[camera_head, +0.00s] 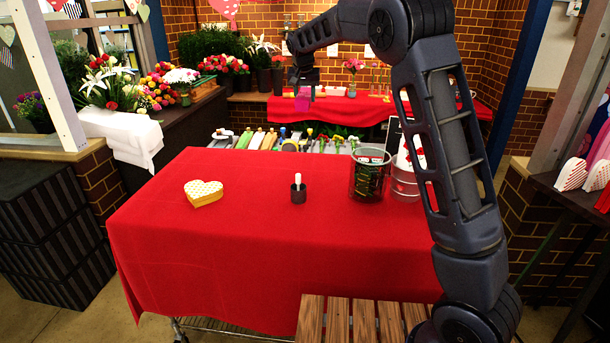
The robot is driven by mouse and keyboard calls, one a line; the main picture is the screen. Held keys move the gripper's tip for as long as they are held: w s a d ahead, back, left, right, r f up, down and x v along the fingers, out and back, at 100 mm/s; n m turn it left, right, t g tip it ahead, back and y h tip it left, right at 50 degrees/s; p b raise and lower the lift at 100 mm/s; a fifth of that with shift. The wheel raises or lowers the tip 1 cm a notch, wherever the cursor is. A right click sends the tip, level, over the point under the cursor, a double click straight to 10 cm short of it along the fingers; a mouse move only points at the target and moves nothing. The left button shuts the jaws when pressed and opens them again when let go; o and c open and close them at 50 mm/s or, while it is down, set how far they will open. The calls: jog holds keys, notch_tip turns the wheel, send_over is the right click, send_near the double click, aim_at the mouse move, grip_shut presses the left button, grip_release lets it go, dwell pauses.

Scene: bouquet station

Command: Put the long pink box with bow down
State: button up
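My gripper (303,78) hangs fingers down at the end of my arm, above the far side of the red-covered table and in front of the back counter. A small magenta shape directly below its fingers looks like the long pink box with bow (303,100), held in the gripper. It is seen small, partly hidden by the gripper, and I cannot make out the bow. The red-covered table (240,255) stands below and nearer to the camera.
A glass container (405,182) is beside the basket. The table's front left is clear. Flowers line the back left.

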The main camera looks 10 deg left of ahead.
aim_at(305, 172)
notch_tip(305, 172, down, 30)
jog(key=shift+f, duration=0.1)
dwell(0.6)
jog(key=shift+f, duration=0.15)
jog(key=o, duration=1.1)
jog(key=shift+c, duration=0.2)
jog(key=v, duration=1.2)
